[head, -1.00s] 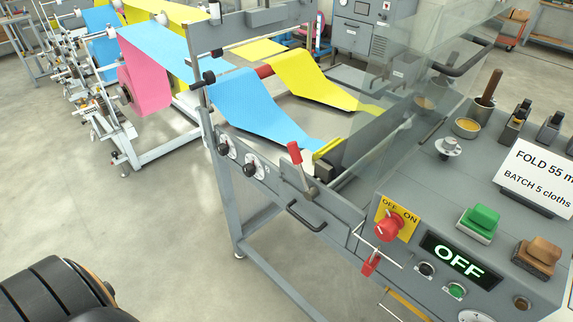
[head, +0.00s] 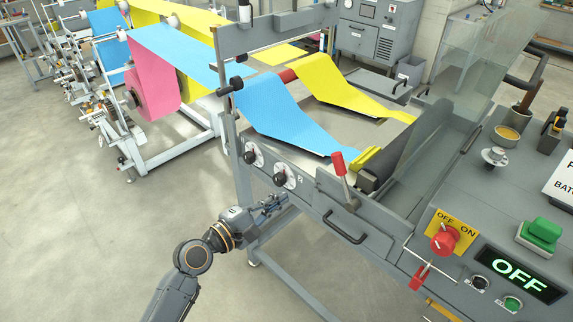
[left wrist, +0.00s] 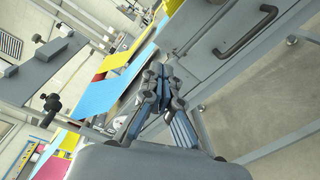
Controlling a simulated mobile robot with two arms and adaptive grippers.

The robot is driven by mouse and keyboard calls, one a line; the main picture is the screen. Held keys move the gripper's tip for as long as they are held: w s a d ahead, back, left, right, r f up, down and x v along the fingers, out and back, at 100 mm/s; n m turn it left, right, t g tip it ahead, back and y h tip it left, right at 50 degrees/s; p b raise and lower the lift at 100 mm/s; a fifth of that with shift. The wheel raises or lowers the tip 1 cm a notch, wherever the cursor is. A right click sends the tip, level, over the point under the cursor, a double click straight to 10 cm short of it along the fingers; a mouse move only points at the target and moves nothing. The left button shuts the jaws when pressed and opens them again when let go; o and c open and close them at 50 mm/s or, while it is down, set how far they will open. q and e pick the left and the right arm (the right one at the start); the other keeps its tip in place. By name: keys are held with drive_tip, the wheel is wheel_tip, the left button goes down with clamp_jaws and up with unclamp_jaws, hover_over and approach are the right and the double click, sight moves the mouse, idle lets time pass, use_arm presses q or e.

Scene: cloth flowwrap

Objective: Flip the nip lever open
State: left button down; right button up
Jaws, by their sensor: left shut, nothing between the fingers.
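The nip lever has a red grip (head: 338,162) on a grey shaft. It stands up, leaning slightly left, on the front of the grey machine in the head view. My left gripper (head: 282,201) is below and left of the lever, in front of the machine's front rail, apart from the lever. Its fingers also show in the left wrist view (left wrist: 163,78), shut with nothing between them. I cannot make out the red grip in the left wrist view. My right gripper is not in view.
A black handle (head: 345,228) sits below the lever; it also shows in the left wrist view (left wrist: 248,30). Black knobs (head: 280,179) are on the rail near my gripper. A red switch (head: 443,239) and an OFF display (head: 519,274) are at right. Open floor lies left.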

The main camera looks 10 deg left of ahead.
sight(345, 180)
use_arm(q)
drive_tip(key=shift+t+h, duration=0.3)
drive_tip(key=shift+h, duration=0.1)
drive_tip(key=r, duration=0.2)
drive_tip(key=s+r, duration=0.1)
drive_tip(key=r, duration=0.1)
drive_tip(key=shift+a+r, duration=0.15)
drive_tip(key=shift+r, duration=0.2)
drive_tip(key=w+d+r+p, duration=0.2)
drive_tip(key=w+d+p, duration=0.3)
drive_tip(key=d, duration=0.4)
drive_tip(key=shift+w+d, duration=0.2)
drive_tip(key=shift+w, duration=0.5)
drive_tip(key=shift+w, duration=0.1)
